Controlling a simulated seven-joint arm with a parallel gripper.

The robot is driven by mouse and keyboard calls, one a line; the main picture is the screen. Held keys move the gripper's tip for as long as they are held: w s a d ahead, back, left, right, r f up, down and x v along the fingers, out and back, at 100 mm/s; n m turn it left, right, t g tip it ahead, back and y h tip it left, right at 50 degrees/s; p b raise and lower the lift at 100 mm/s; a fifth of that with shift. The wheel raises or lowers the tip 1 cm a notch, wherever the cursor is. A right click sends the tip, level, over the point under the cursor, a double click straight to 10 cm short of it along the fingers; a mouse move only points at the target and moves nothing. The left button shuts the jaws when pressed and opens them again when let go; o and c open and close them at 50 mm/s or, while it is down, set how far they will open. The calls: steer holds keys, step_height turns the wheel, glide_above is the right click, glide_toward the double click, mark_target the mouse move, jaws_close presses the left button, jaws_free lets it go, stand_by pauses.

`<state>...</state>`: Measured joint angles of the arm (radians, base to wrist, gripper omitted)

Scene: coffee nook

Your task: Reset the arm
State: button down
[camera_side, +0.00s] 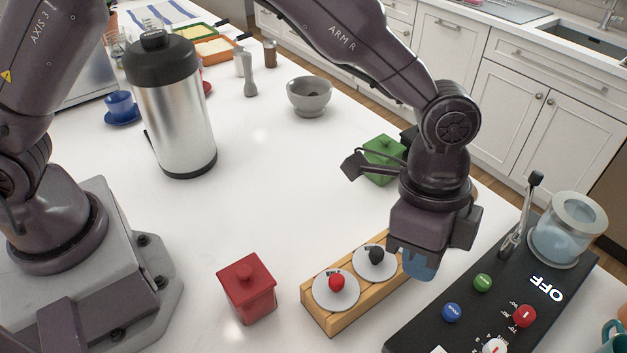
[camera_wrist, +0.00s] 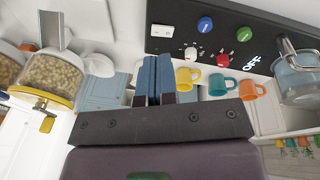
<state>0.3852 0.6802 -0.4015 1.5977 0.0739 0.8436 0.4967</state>
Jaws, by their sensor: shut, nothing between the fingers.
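My gripper (camera_side: 414,264) hangs from my arm above the far right end of the wooden rack (camera_side: 318,316), beside the black control panel. Its blue fingers point down and are shut with nothing between them. In the wrist view the fingers of my gripper (camera_wrist: 153,84) lie side by side, pressed together. The rack's far end is hidden behind my gripper in the side view. I cannot tell the exact height of the fingertips above the rack.
The panel (camera_side: 414,336) has colored knobs and reads OFF. A red canister (camera_side: 247,289), green canister (camera_side: 384,160), grey bowl (camera_side: 309,97) and steel dispenser (camera_side: 174,115) stand on the counter. Yellow (camera_wrist: 187,79), teal (camera_wrist: 220,85) and orange (camera_wrist: 250,90) mugs show. The counter's middle is clear.

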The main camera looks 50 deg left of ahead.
steer(key=s+a+r+n+t, duration=0.2)
steer(key=s+a+r+n, duration=0.2)
steer(key=a, duration=0.6)
steer(key=s+a+r+n+t+y, duration=0.1)
steer(key=s+a+r+n, duration=0.4)
steer(key=a, duration=0.6)
steer(key=s+a+r+n+t+y, duration=0.1)
steer(key=s+a+r+n+t, duration=0.2)
steer(key=s+a+r+n, duration=0.2)
steer(key=a+r, duration=0.3)
steer(key=a, duration=0.2)
steer(key=shift+s+a, duration=0.2)
steer(key=shift+s, duration=0.1)
